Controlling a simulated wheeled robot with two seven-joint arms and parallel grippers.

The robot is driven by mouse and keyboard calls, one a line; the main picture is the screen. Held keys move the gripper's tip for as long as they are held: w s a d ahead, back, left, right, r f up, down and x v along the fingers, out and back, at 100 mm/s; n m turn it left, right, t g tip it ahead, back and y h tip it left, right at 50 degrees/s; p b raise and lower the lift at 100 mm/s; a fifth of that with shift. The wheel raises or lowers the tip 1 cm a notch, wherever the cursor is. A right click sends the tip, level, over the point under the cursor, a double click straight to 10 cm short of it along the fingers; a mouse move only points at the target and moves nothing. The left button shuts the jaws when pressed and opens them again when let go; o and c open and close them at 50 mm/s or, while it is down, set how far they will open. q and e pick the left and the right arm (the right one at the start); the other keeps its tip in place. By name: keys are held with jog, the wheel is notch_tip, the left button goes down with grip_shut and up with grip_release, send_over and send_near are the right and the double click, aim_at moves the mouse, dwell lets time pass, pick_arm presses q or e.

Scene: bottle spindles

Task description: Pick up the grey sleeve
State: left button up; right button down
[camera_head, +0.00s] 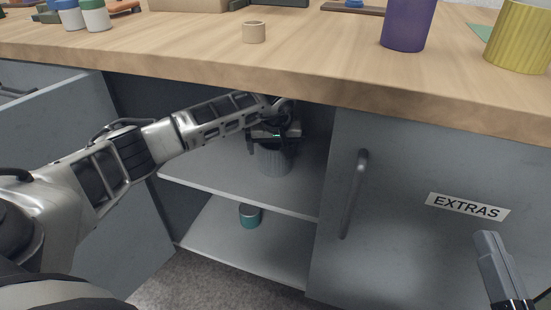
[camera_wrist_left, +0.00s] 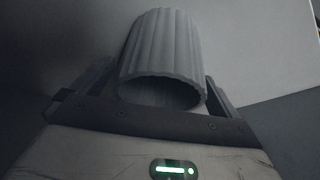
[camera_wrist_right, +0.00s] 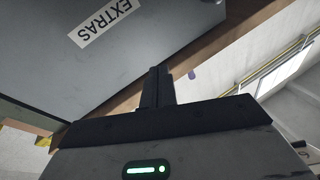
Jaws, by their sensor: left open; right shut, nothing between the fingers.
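The grey sleeve (camera_head: 275,160) is a ribbed, hollow cylinder on the upper shelf inside the open cabinet. In the left wrist view the sleeve (camera_wrist_left: 163,45) shows its open end towards the camera. My left gripper (camera_head: 274,136) reaches into the cabinet at the sleeve's upper part. Its fingers are open, one on each side of the sleeve; I cannot tell whether they touch it. My right gripper (camera_head: 490,248) is shut and empty in front of the cabinet door at right; its closed fingers also show in the right wrist view (camera_wrist_right: 157,88).
A teal-and-grey container (camera_head: 249,215) stands on the lower shelf (camera_head: 235,245). Above, the wooden worktop (camera_head: 310,60) holds a beige ring (camera_head: 253,32), a purple cup (camera_head: 407,22) and a yellow ribbed cup (camera_head: 518,38).

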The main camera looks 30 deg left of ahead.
pick_arm(q)
jog(key=shift+w+a+f, duration=0.1)
jog(key=shift+w+f, duration=0.05)
jog(key=shift+f, duration=0.2)
jog(key=shift+c, duration=0.2)
jog(key=c, duration=1)
